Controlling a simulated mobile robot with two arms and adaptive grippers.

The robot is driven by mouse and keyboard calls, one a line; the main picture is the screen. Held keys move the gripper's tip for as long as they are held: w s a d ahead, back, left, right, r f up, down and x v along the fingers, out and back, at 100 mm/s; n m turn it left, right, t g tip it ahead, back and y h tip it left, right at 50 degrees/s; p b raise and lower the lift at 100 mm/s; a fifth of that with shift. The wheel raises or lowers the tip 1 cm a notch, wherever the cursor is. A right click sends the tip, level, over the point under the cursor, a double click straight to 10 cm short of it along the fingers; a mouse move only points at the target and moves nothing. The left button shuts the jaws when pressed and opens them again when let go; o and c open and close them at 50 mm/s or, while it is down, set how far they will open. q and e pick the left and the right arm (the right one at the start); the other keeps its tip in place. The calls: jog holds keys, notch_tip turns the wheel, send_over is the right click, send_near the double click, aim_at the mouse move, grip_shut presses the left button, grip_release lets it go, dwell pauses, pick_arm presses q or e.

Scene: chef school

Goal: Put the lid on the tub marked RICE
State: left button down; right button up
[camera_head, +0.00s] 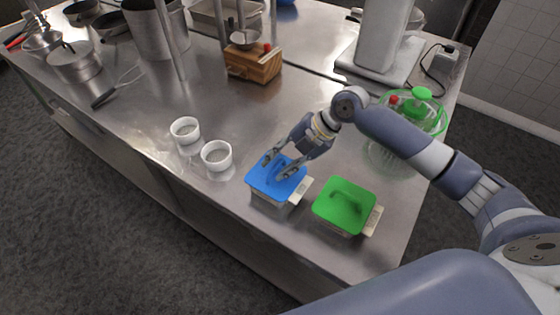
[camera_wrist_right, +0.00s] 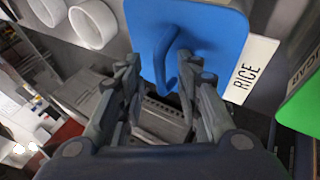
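A blue lid with a raised handle (camera_head: 284,186) lies on top of a square tub (camera_head: 270,200) near the table's front edge. In the wrist view the blue lid (camera_wrist_right: 222,40) shows beside a white label (camera_wrist_right: 247,69) reading RICE. I cannot tell whether the lid sits fully flush. My right gripper (camera_head: 277,166) is just above the lid. In the wrist view its fingers (camera_wrist_right: 160,78) are spread apart, one on each side of the handle (camera_wrist_right: 165,62), with gaps visible. My left gripper is not in view.
A second tub with a green lid (camera_head: 344,205) stands close to the right. Two white ramekins, one (camera_head: 185,130) and another (camera_head: 216,155), stand to the left. A glass vessel with a green rim (camera_head: 421,95) is behind my arm. A wooden box (camera_head: 253,64) stands further back.

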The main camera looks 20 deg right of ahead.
jog(key=v, duration=1.2)
jog(key=shift+s, duration=0.1)
